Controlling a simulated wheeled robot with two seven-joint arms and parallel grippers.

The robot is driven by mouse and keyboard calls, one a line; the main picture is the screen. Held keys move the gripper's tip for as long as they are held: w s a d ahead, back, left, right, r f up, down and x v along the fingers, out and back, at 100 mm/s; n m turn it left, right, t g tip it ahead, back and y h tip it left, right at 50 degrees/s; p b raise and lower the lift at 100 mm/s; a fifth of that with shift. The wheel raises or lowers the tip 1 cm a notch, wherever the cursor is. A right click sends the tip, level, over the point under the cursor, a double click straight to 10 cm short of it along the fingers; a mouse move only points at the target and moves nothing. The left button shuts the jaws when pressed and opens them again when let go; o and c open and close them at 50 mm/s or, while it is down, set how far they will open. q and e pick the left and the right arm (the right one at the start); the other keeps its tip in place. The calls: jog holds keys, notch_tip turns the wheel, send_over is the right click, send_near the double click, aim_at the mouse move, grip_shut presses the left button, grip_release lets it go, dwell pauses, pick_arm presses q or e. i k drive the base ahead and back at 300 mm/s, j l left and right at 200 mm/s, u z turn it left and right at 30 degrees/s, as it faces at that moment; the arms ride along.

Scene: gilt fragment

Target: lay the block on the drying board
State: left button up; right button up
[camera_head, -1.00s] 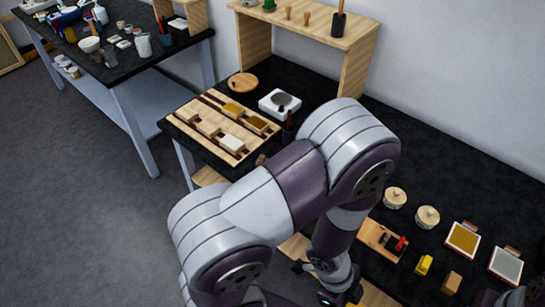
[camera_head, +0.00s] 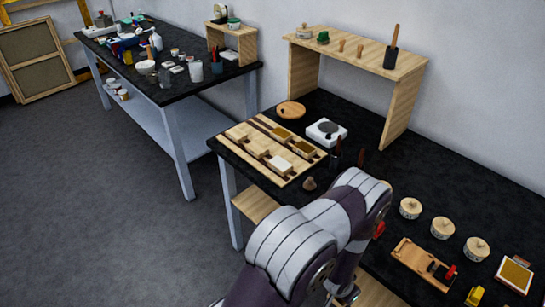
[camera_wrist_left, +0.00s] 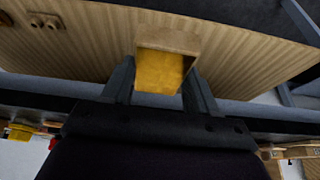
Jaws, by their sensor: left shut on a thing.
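My left gripper (camera_wrist_left: 158,78) is shut on a small block (camera_wrist_left: 160,70) with a golden-yellow face and pale wooden sides, in the left wrist view. A finger lies on each side of it. In the head view my left arm comes up from the bottom, and its gripper and the held block are hidden. The drying board (camera_head: 303,169), pale wood with dark slots, lies on the black bench left of my arm. Several blocks rest on it: pale ones, a white one and golden-topped ones. My right gripper is not in view.
Beside the board are a round wooden disc (camera_head: 291,110), a white hotplate-like device (camera_head: 326,132) and a dark upright holder (camera_head: 335,158). A wooden shelf (camera_head: 355,50) stands behind. Lidded pots (camera_head: 442,228) and a wooden tool tray (camera_head: 422,264) lie to the right.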

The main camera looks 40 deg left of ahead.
aim_at(261, 132)
jog(key=j+z, duration=0.1)
jog(key=j, duration=0.55)
jog(key=j+z, duration=0.1)
jog(key=j, duration=0.55)
jog(key=k+j+z, duration=0.1)
jog(key=j, duration=0.6)
jog(key=k+j, duration=0.15)
jog(key=j, duration=0.5)
jog(key=j+z, duration=0.15)
jog(key=j, duration=0.5)
jog(key=k, duration=0.05)
